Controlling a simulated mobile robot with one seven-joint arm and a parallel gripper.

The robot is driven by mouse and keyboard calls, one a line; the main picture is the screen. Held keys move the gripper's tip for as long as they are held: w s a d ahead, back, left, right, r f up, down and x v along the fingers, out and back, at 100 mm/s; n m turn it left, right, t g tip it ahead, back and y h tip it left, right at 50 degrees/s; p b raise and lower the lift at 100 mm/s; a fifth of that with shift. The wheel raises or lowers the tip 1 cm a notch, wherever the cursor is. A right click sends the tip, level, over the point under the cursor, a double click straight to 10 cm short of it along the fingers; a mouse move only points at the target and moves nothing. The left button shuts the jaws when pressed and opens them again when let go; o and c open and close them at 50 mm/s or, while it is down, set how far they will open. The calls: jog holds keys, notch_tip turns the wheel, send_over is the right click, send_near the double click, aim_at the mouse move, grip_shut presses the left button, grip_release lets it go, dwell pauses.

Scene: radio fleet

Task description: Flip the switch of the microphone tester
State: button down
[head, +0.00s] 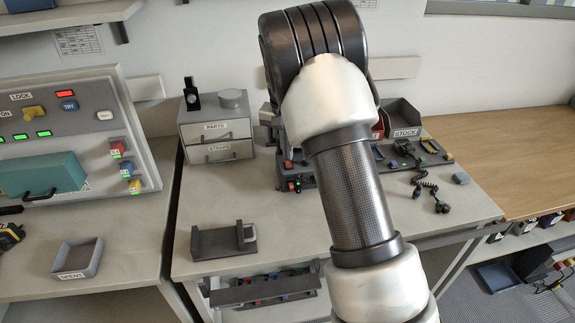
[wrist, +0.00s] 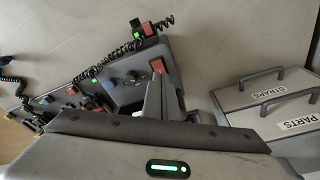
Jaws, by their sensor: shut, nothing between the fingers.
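A grey box that looks like the microphone tester (head: 308,181) stands at the back of the middle bench, largely hidden behind my arm in the head view. Its front left corner shows a small red part and a green light. In the wrist view the grey box (wrist: 124,93) has dark knobs and a red switch-like part (wrist: 157,65) at its corner. My gripper (wrist: 158,78) is shut and empty, its fingertips close to that red part. I cannot tell whether they touch it, nor which way the switch is set. The gripper is mostly hidden in the head view.
A drawer unit labelled PARTS and STRAPS (head: 216,135) stands left of the tester. Radios with coiled cords (head: 405,148) and a STOCK bin (head: 404,118) are on the right. A grey cradle (head: 222,241) sits at the bench front. The bench middle is clear.

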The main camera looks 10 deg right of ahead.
aim_at(288, 163)
jog(key=shift+f+b, duration=0.45)
jog(key=shift+f, duration=0.35)
dwell(0.8)
notch_tip(288, 163, up, 7)
jog(key=p, duration=0.5)
dwell(0.4)
